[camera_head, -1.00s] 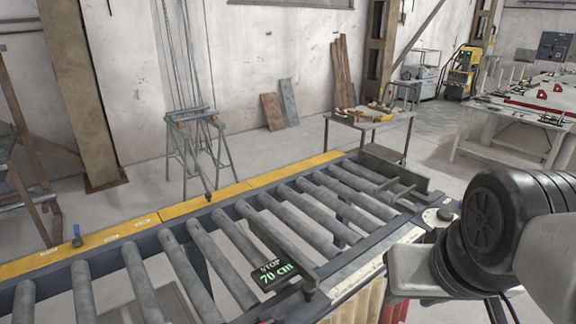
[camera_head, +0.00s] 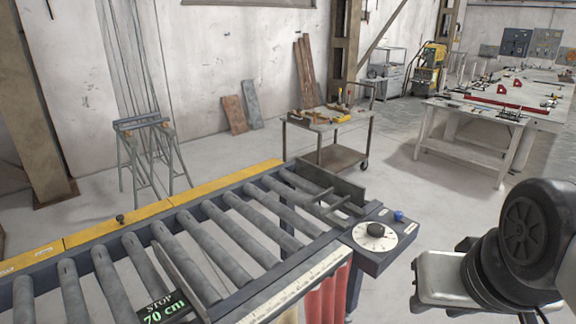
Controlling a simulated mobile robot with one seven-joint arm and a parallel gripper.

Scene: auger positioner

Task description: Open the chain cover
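The auger positioner's roller table (camera_head: 335,232) runs from the lower left to the middle, with grey rollers, a dark frame and a yellow strip (camera_head: 170,209) along its far side. I cannot tell which part of it is the chain cover. A black stop bar (camera_head: 164,308) across the rollers reads "STOP 70 cm". A control box with a dial (camera_head: 375,230) and a blue button (camera_head: 398,216) sits at the table's right corner. My arm's black joint and pale link show at the right, to the right of the control box. My gripper's fingers are not visible.
A small metal cart (camera_head: 327,125) with tools stands behind the table. A long white workbench (camera_head: 467,110) is at the far right. A trestle stand (camera_head: 140,125) and leaning boards (camera_head: 233,115) are near the back wall. Floor between the control box and workbench is clear.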

